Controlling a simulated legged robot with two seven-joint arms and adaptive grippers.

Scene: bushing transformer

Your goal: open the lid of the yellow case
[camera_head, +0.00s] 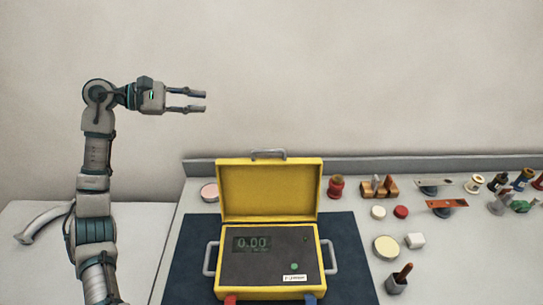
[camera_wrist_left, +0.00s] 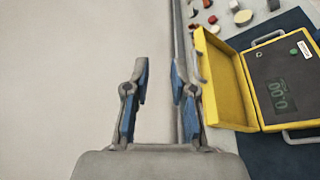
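The yellow case (camera_head: 222,271) stands on a dark blue mat on the table. Its lid (camera_head: 268,190) is raised, standing up at the back with its handle (camera_head: 268,154) on top. Inside is a dark panel with a display reading 0.00. In the left wrist view the case (camera_wrist_left: 245,92) is at the right, also with its lid up. My left gripper (camera_head: 205,101) is open and empty, in the air to the left of and above the lid, apart from it. Its open fingers also show in the left wrist view (camera_wrist_left: 158,78). My right gripper is not in view.
The dark blue mat (camera_head: 345,250) lies under the case. Several small parts, such as a red piece (camera_head: 336,187) and a round cream piece (camera_head: 386,248), lie to the right. A raised ledge (camera_head: 440,162) runs along the table's back, before a bare wall.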

